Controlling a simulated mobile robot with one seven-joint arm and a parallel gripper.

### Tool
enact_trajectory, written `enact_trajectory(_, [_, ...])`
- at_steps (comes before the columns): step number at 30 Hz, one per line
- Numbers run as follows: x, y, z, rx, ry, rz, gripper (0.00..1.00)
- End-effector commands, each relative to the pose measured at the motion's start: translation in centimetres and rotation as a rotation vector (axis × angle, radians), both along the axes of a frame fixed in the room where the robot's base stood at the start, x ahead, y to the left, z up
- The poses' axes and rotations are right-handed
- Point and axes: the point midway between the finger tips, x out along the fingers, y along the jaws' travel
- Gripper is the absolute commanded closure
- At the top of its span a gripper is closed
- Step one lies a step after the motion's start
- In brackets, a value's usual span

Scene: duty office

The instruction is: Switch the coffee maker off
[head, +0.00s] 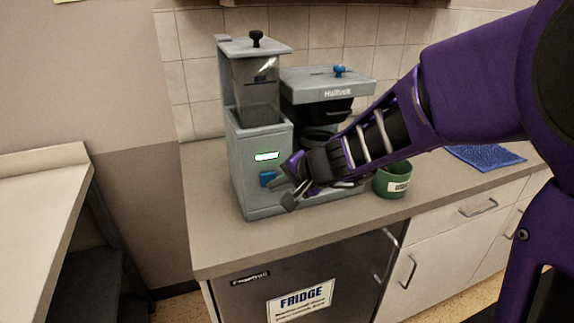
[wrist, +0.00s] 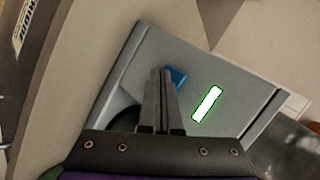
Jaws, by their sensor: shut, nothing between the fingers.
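The grey coffee maker (head: 240,145) stands on the counter against the tiled wall. Its front carries a lit display with a green border (head: 267,156) and a blue switch (head: 267,178) below it. In the wrist view the switch (wrist: 177,76) lies right at my fingertips, partly hidden by them, and the lit display (wrist: 207,103) is to the right. My gripper (head: 285,187) is shut and empty, with its fingertips close to the front of the machine at the switch. I cannot tell whether they touch the switch.
A green labelled cup (head: 391,180) stands on the counter right of the machine, behind my arm. A blue cloth (head: 486,157) lies farther right. A fridge (head: 305,285) is below the counter. The counter (head: 215,240) in front of the machine is clear.

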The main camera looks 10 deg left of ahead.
Motion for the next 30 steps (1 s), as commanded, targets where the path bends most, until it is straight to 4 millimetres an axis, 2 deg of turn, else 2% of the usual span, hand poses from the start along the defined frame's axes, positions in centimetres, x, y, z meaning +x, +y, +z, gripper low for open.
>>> enact_trajectory(20, [0.6,0.4,0.0,0.000,0.000,-0.001,1.00])
enact_trajectory(30, [-0.4,-0.3,-0.1,0.001,-0.001,-0.001,1.00])
